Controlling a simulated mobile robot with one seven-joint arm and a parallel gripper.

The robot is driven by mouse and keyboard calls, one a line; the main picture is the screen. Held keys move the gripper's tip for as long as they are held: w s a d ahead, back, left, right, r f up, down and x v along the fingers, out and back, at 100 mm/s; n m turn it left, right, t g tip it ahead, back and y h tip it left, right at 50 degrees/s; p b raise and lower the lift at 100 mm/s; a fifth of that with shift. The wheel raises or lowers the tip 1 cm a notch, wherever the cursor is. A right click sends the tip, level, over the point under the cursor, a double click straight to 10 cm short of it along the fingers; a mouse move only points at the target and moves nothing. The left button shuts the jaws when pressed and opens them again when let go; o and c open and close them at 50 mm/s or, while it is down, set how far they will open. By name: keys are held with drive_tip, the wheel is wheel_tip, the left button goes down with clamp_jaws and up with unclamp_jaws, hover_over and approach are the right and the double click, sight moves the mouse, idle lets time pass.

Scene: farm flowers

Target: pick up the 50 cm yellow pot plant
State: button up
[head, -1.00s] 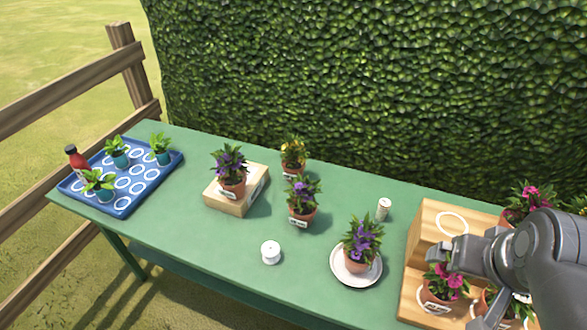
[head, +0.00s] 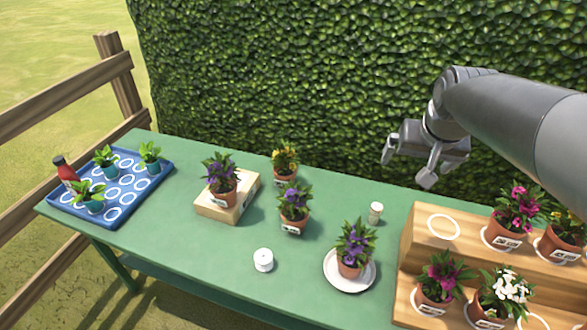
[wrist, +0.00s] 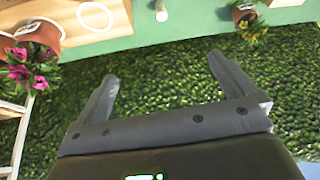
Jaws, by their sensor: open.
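A yellow-flowered plant (head: 285,160) in a terracotta pot stands at the back of the green table, partly behind a purple-flowered plant (head: 294,205). It seems to be the yellow plant at the upper right of the wrist view (wrist: 250,30). A second yellow-flowered plant (head: 563,238) stands on the wooden step stand at the right edge, partly cut off. My gripper (head: 410,162) is open and empty, raised above the table's back edge in front of the hedge, right of the first yellow plant. Its spread fingers show in the wrist view (wrist: 164,68). The pot labels are too small to read.
A purple plant sits on a wooden block (head: 240,203), another on a white saucer (head: 362,284). A small white cylinder (head: 375,213) and a white round item (head: 263,260) stand on the table. The step stand (head: 425,262) holds several pots. A blue tray (head: 120,215) is left.

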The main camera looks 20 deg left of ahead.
drive_tip(key=w+a+f+n, duration=0.1)
drive_tip(key=w+a+f, duration=0.3)
drive_tip(key=w+a, duration=0.6)
drive_tip(key=n+g, duration=0.1)
drive_tip(key=n, duration=0.1)
approach(285, 170)
drive_tip(key=shift+d+r+y, duration=0.1)
drive_tip(key=shift+d+y, duration=0.25)
drive_tip(key=shift+y, duration=0.05)
drive_tip(key=shift+a+f, duration=0.2)
drive_tip(key=shift+f, duration=0.15)
drive_tip(key=x, duration=1)
drive_tip(key=shift+w+d+f, duration=0.1)
drive_tip(key=shift+w+f, duration=0.05)
drive_tip(key=shift+f, duration=0.05)
drive_tip(key=shift+c, duration=0.3)
drive_tip(key=shift+r, duration=0.1)
drive_tip(key=c, duration=1.2)
